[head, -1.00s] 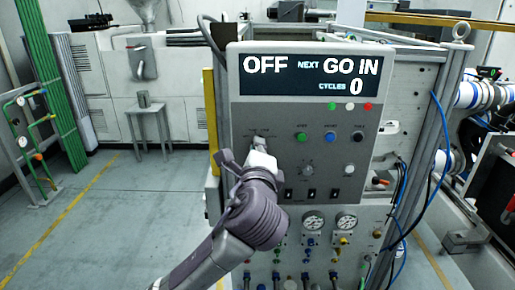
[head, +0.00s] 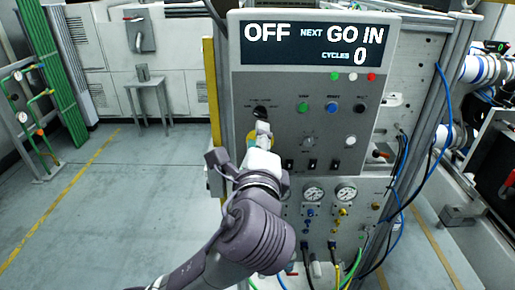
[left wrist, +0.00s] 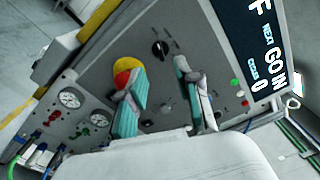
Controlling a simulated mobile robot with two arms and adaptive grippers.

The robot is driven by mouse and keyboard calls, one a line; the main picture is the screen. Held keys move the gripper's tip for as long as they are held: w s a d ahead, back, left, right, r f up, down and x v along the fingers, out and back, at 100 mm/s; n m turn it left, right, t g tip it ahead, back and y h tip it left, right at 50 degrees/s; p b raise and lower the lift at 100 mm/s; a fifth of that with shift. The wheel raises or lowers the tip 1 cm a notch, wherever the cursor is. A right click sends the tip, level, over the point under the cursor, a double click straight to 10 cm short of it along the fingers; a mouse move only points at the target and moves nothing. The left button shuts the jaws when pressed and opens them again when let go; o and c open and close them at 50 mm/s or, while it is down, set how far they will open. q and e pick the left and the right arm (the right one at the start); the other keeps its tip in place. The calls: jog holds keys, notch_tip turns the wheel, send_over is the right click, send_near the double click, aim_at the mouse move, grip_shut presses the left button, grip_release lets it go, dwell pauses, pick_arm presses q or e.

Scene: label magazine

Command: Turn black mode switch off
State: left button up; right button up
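The black mode switch (head: 260,111) is a round knob at the upper left of the grey control panel (head: 290,175). It also shows in the left wrist view (left wrist: 160,48), uncovered. The display (head: 318,46) above it reads "OFF", "NEXT GO IN" and "CYCLES 0". My left gripper (head: 262,128) is just below the switch in the head view. In the left wrist view its two teal-padded fingers (left wrist: 160,72) stand apart with nothing between them, the switch beyond their tips. My right gripper is not in view.
A red button on a yellow base (left wrist: 126,70) lies close by one left finger. Green (head: 303,107), blue (head: 332,107) and black buttons sit right of the switch. Pressure gauges (head: 313,194) and hoses are below. Open floor (head: 110,210) lies to the left.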

pick_arm(q)
jog(key=shift+s, duration=1.7)
